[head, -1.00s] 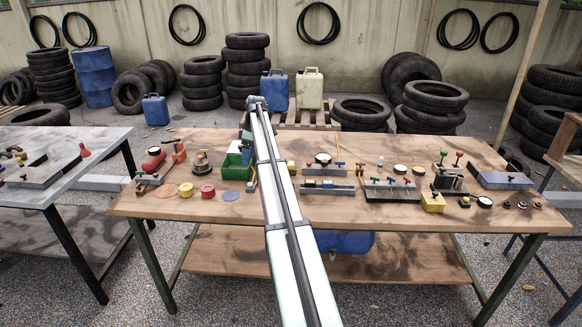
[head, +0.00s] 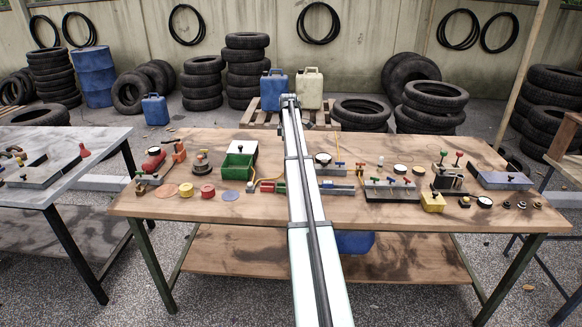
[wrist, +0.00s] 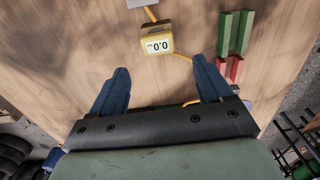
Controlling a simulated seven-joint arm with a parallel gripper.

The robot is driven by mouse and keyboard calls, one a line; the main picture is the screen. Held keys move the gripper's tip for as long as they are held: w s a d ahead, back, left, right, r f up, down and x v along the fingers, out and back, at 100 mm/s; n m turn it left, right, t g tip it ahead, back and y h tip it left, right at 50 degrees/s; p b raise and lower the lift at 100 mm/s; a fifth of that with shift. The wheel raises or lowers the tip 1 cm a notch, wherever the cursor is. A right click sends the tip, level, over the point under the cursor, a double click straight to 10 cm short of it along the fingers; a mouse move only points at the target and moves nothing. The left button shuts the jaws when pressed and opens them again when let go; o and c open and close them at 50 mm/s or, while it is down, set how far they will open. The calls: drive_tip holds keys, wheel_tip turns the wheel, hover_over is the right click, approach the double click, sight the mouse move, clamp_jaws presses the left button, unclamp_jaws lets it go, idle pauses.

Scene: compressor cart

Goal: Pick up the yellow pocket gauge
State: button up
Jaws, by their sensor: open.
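The yellow pocket gauge (wrist: 157,39) lies on the wooden bench top in the wrist view, with its display reading 0.0. A yellow cord runs from it, and a grey piece touches the upper edge of the picture above it. My gripper (wrist: 160,72) has its two blue fingers spread wide with nothing between them. The gauge appears just beyond the fingertips, near the middle of the gap; I cannot tell the height above it. In the head view my arm hides the gauge and the gripper.
Green and red bars (wrist: 235,40) lie right of the gauge in the wrist view. On the bench (head: 210,222) stand a green bin (head: 236,168) to the left of my arm and a rack with coloured knobs (head: 391,190) to the right. A yellow block (head: 433,202) sits farther right.

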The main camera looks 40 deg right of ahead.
drive_tip(key=shift+d+f, duration=0.15)
drive_tip(key=shift+f, duration=3.05)
drive_tip(key=c, duration=1.2)
drive_tip(key=shift+c, duration=0.2)
wheel_tip(320, 180, up, 10)
drive_tip(key=f, duration=0.1)
drive_tip(key=s+a+m, duration=0.8)
drive_tip(key=a+m, duration=0.1)
drive_tip(key=m, duration=0.9)
drive_tip(key=shift+f, duration=0.25)
